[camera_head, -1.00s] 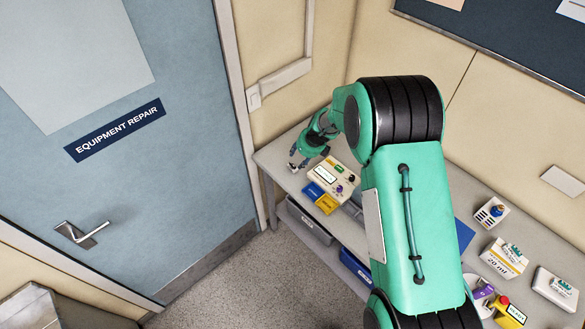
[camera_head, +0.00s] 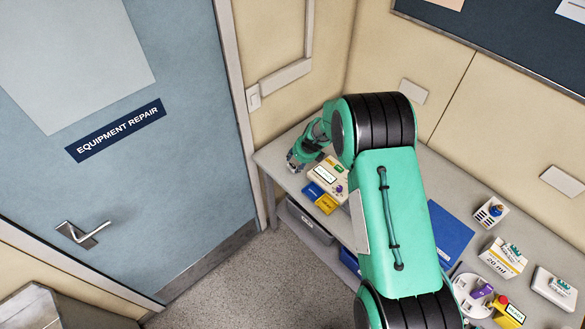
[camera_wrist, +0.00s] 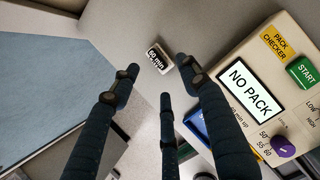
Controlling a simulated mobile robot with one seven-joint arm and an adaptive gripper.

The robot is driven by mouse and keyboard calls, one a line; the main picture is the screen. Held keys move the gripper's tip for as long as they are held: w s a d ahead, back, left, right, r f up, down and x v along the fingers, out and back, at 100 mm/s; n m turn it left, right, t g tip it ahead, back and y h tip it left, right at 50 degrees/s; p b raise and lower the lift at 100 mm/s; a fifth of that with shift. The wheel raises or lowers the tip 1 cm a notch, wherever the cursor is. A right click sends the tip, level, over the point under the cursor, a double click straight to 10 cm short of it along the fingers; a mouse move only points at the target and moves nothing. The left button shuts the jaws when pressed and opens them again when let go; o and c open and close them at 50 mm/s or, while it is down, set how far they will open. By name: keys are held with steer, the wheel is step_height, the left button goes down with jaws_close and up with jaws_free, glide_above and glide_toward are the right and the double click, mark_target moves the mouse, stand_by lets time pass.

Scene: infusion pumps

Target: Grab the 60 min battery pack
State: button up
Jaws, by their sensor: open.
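The 60 min battery pack (camera_wrist: 158,58) is a small pale block with a black label reading "60 min". It lies on the grey bench top near the bench edge in the wrist view. My gripper (camera_wrist: 158,78) is open, its dark fingers spread, with the pack just beyond and between the fingertips; nothing is held. In the head view my gripper (camera_head: 293,163) is over the far left end of the bench, and the pack cannot be made out there. The pack checker (camera_wrist: 255,90), reading "NO PACK", stands to the right of my fingers; it also shows in the head view (camera_head: 328,178).
A blue block (camera_head: 313,190) and a yellow block (camera_head: 327,204) sit in front of the checker. A blue mat (camera_head: 452,232), a round tray (camera_head: 462,286) and boxes are farther right on the bench. The checker stands close to my right finger.

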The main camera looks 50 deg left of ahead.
mark_target(294, 166)
steer(key=shift+f, duration=0.1)
steer(key=shift+p+x, duration=0.5)
steer(key=shift+x, duration=2)
steer(key=shift+w+d, duration=0.1)
steer(key=shift+d, duration=0.05)
jaws_close()
